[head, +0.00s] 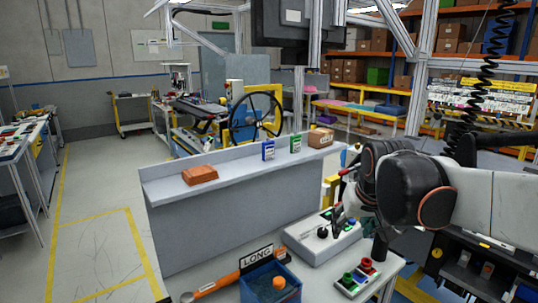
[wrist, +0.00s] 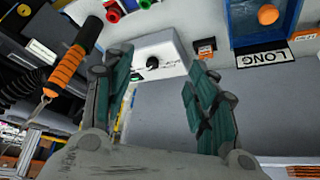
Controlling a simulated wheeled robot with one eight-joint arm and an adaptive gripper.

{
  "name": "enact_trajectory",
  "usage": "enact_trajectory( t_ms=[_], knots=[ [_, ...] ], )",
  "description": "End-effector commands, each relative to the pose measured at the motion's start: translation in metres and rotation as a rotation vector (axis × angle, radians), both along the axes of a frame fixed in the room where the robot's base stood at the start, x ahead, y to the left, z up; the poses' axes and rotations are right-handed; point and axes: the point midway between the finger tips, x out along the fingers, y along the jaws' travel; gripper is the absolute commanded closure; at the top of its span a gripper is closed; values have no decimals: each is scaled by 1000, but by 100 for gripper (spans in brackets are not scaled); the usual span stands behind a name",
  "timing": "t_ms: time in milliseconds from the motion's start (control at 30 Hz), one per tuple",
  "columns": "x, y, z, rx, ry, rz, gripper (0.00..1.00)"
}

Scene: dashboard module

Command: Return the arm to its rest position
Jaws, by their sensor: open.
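My gripper (wrist: 160,66) is open, with its two green-padded fingers spread apart in the wrist view. Nothing shows between the pads except the view of a white control box (wrist: 172,48) with a black knob (wrist: 152,63) beyond them. In the head view my dark and grey arm reaches in from the right, and my gripper (head: 344,198) is partly hidden near the control box (head: 330,246). I cannot tell the exact gap between the fingertips and the box.
A blue bin (head: 258,291) holding an orange ball stands by a LONG sign (head: 257,256). A button box (head: 357,278) sits at the bench's right. A grey ledge behind carries an orange-brown block (head: 199,175) and small boxes. An orange-handled tool (wrist: 70,68) hangs left in the wrist view.

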Motion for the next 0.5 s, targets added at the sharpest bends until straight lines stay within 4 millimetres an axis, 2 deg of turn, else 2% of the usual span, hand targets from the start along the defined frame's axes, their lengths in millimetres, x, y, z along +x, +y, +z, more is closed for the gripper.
enact_trajectory(
  t_ms=[33,100,267,500],
  knots=[
    [-20,0,0,-1,-8,1,47],
    [-43,0,0,0,-19,2,47],
    [-94,-1,-8,-1,-46,4,47],
    [-163,-1,-33,-1,-85,9,47]
  ],
)
